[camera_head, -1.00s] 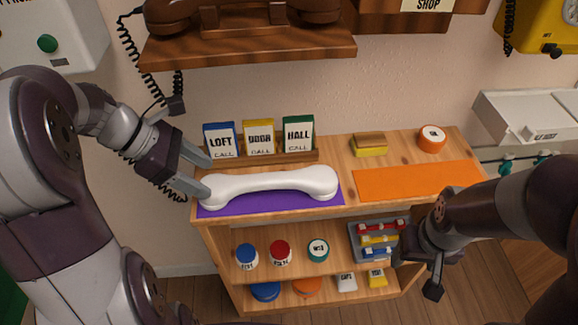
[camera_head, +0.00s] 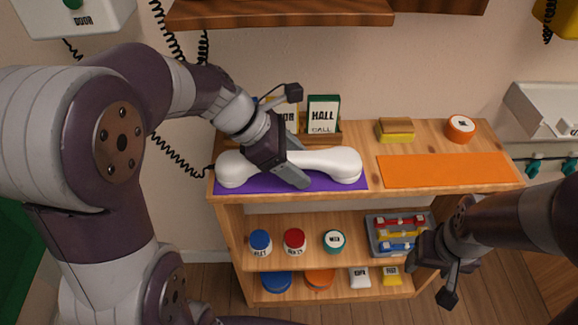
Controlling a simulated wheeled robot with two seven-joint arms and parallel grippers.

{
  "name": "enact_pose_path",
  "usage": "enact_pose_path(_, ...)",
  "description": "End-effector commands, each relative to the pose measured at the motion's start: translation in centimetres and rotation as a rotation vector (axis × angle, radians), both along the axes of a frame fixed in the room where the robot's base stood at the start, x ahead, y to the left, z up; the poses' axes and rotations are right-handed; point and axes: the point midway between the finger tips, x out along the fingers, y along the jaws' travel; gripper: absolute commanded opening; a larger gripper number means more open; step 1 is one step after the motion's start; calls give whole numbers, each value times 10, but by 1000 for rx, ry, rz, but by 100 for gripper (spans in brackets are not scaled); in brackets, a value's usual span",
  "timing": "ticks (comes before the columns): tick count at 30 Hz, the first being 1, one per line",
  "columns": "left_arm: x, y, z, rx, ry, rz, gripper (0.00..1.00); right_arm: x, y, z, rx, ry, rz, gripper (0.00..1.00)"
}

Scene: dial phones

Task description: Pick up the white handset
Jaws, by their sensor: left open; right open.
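The white handset (camera_head: 335,163) lies on a purple mat (camera_head: 310,184) at the left of the wooden shelf top. My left gripper (camera_head: 300,165) is open over the middle of the handset, with a finger in front of its near side and the other partly behind it. Part of the handset's grip is hidden by the gripper. I cannot tell whether the fingers touch it. My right gripper (camera_head: 440,280) is open and empty, low in front of the shelf's right side.
An orange mat (camera_head: 450,170), a yellow-brown block (camera_head: 395,130) and an orange round tape (camera_head: 461,128) are to the right. Lower shelves hold jars and a grey tray (camera_head: 375,238). A wooden wall shelf (camera_head: 280,14) hangs above.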

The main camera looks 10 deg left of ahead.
Motion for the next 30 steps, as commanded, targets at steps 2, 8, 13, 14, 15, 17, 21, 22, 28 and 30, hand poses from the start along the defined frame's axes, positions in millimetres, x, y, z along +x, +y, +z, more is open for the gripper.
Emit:
enact_pose_path(2,0,0,1,0,0,0,64,0,0,1,0,0,0,64)
enact_pose_path(8,0,0,1,0,0,0,22,0,0,1,0,0,0,64)
enact_pose_path(13,0,0,1,0,-1,0,0,0,0,1,0,0,0,64)
enact_pose_path(14,0,0,1,0,-1,0,0,0,0,1,0,0,0,64)
enact_pose_path(15,0,0,1,0,-1,0,0,0,0,1,0,0,0,64)
enact_pose_path(17,0,0,2,0,-1,0,0,0,0,1,0,0,0,64)
enact_pose_path(21,0,0,10,0,-2,-1,0,0,0,7,0,0,0,64)
enact_pose_path(22,0,0,13,0,-2,-1,0,0,0,9,0,0,0,64)
enact_pose_path(28,0,0,44,0,-4,-2,0,0,0,27,0,0,0,64)
enact_pose_path(30,-3,14,38,1,0,6,0,0,0,24,0,-1,0,64)
